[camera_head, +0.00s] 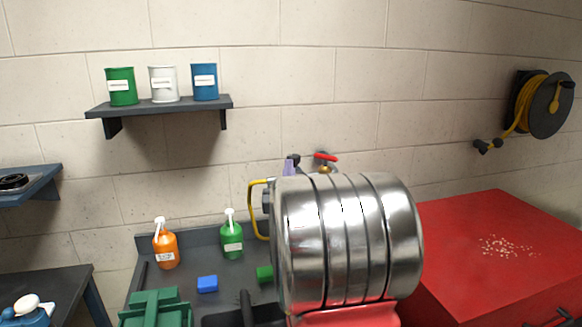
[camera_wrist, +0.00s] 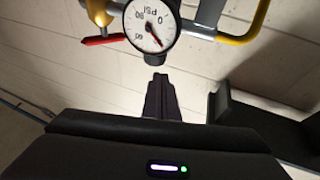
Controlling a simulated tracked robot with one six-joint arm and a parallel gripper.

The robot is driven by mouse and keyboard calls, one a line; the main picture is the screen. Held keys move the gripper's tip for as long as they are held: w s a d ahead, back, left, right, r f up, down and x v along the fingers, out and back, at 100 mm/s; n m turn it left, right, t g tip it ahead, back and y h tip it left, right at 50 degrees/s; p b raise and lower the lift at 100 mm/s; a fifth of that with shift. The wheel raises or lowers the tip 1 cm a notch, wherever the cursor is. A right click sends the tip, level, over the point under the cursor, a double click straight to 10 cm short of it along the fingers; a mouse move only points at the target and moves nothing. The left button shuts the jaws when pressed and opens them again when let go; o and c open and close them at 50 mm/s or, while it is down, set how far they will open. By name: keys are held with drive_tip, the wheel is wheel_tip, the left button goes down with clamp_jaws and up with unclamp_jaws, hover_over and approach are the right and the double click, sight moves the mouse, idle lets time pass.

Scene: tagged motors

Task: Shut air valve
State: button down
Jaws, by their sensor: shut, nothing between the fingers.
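The air valve has a red lever handle (camera_head: 326,156) on the back wall, just above the middle of the head view. In the wrist view the red handle (camera_wrist: 103,40) lies nearly level at the upper left, under a brass-yellow valve body (camera_wrist: 99,12). A round white pressure gauge (camera_wrist: 152,25) is to the right of the handle. My gripper (camera_wrist: 160,78) is shut and empty, with its dark purple fingers pointing up just below the gauge, apart from the handle. The area below is hidden.
A yellow pipe (camera_wrist: 245,28) curves at the upper right of the wrist view. In the head view, a shelf (camera_head: 165,108) with cans is upper left, a bench (camera_head: 190,277) with bottles below, a red cabinet (camera_head: 480,225) at right, and a hose reel (camera_head: 552,110) upper right.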

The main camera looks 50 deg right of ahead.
drive_tip(key=c, duration=2.5)
unclamp_jaws()
